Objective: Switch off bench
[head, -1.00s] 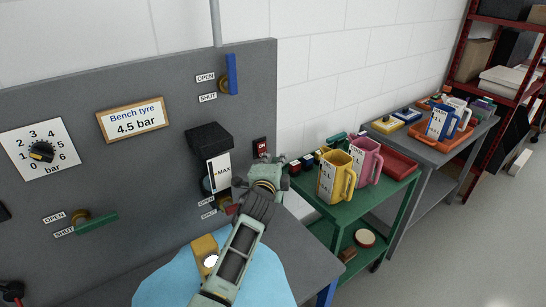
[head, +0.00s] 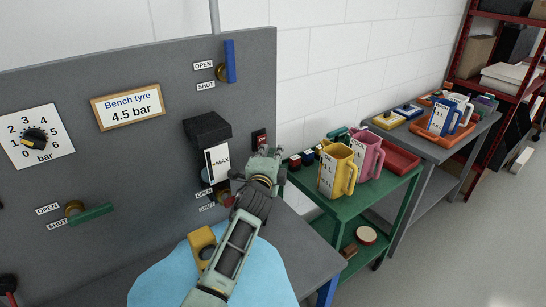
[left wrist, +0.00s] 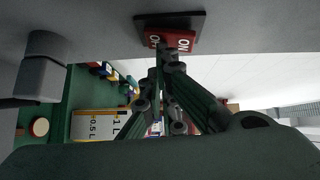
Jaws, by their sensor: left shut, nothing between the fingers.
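The bench switch (head: 259,138) is a small red rocker on a dark plate, low at the right edge of the grey panel. In the left wrist view the red rocker (left wrist: 178,38) shows "ON" at its right end, and the fingers partly cover the lettering at its left end. I cannot tell which end is pressed in. My left gripper (head: 265,154) is shut and empty, just below the switch. In the left wrist view its fingertips (left wrist: 162,50) overlap the rocker's lower left part; I cannot tell whether they touch. My right gripper is not in view.
The panel (head: 120,150) carries a gauge (head: 36,139), a blue-handled valve (head: 229,62), a green-handled valve (head: 92,214) and a MAX-marked unit (head: 208,130) close left of my gripper. A green cart (head: 345,208) with yellow (head: 335,178) and pink jugs stands at right.

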